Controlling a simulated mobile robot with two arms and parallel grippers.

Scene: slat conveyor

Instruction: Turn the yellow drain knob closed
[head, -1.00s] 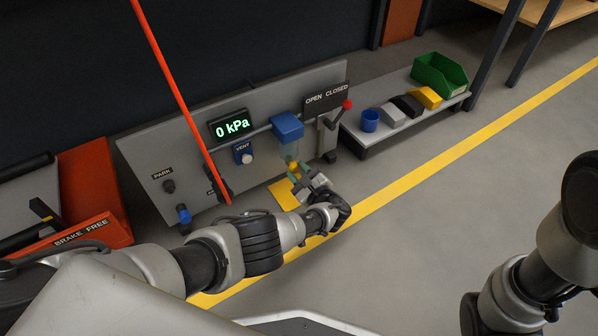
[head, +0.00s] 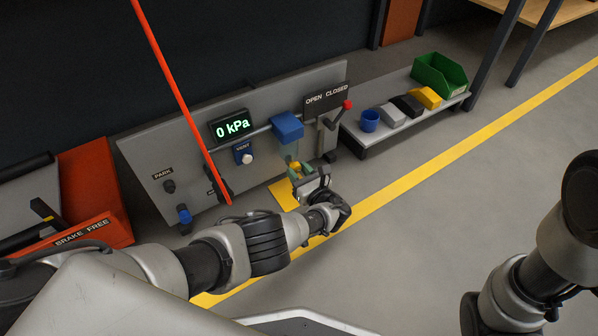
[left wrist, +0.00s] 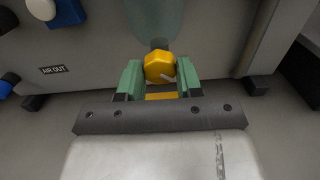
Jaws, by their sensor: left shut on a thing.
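The yellow drain knob (left wrist: 159,67) sits under the clear bowl (left wrist: 158,20) in the left wrist view. A pale mark shows on its lower right face. In the head view the bowl hangs below a blue-topped filter unit (head: 287,127), and the knob is mostly hidden by my gripper. My left gripper (left wrist: 160,80) has its green fingers on either side of the knob and is shut on it. The left gripper also shows in the head view (head: 300,172). My right arm is at the right edge of the head view; its gripper is out of view.
A grey panel (head: 160,200) carries a 0 kPa display (head: 232,126), a vent knob (head: 246,158) and a red-tipped lever (head: 347,104). A red bar (head: 180,100) crosses in front. A low shelf (head: 372,146) at right holds bins. The floor in front is clear.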

